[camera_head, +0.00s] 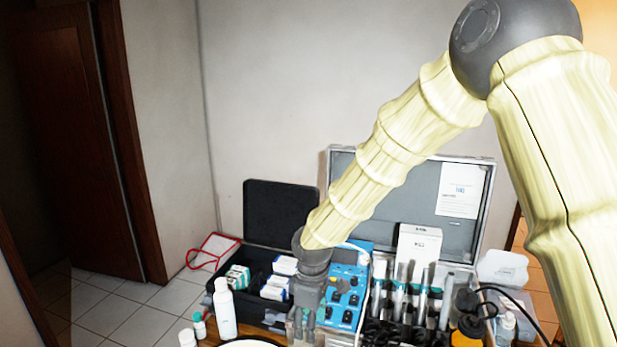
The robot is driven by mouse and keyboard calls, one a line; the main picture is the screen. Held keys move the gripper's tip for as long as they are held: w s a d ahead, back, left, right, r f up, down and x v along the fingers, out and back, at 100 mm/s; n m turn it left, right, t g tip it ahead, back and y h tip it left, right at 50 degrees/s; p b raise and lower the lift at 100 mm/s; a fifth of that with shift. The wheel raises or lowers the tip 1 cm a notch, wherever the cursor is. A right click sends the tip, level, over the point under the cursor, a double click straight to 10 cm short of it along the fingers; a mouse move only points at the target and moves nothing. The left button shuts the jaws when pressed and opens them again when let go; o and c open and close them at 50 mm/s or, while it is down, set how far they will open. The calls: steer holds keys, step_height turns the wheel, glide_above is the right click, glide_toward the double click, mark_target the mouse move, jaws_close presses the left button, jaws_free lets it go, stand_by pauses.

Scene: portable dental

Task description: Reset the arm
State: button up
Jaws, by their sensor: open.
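My arm comes in from the upper right and slopes down to the left. My gripper (304,326) points downward over the front of the table, just right of a white bottle and in front of a blue control panel (347,297). Its jaws are open. The fingertips are small at the bottom of the picture, and I cannot tell whether they touch anything. No object shows held between them.
An open metal case (484,190) holds several upright instruments and a white box (418,250). A black case (281,212) with small boxes stands left. A white bottle (223,308), small bottles, a white plate (248,343) and an orange-brown bottle (467,331) crowd the front.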

steer(key=s+d+f+m+g+y, duration=0.1)
steer(key=s+d+f+m, duration=0.25)
steer(key=s+f, duration=0.65)
steer(key=s+d+f+m+y, duration=0.1)
steer(key=s+d+f+m, duration=0.3)
steer(key=f, duration=0.9)
steer(key=s+d+f+m, duration=0.2)
steer(key=s+d, duration=0.3)
steer(key=s, duration=0.3)
steer(key=s+d+f+m+h, duration=0.1)
steer(key=s+d+f+m, duration=0.1)
steer(key=s+d+f, duration=0.3)
steer(key=s+d+f+m+h, duration=0.1)
steer(key=s+d+f+m, duration=0.2)
steer(key=s, duration=0.7)
steer(key=shift+s+d+f+t+b, duration=0.3)
steer(key=shift+d+b, duration=0.15)
steer(key=shift+d, duration=0.5)
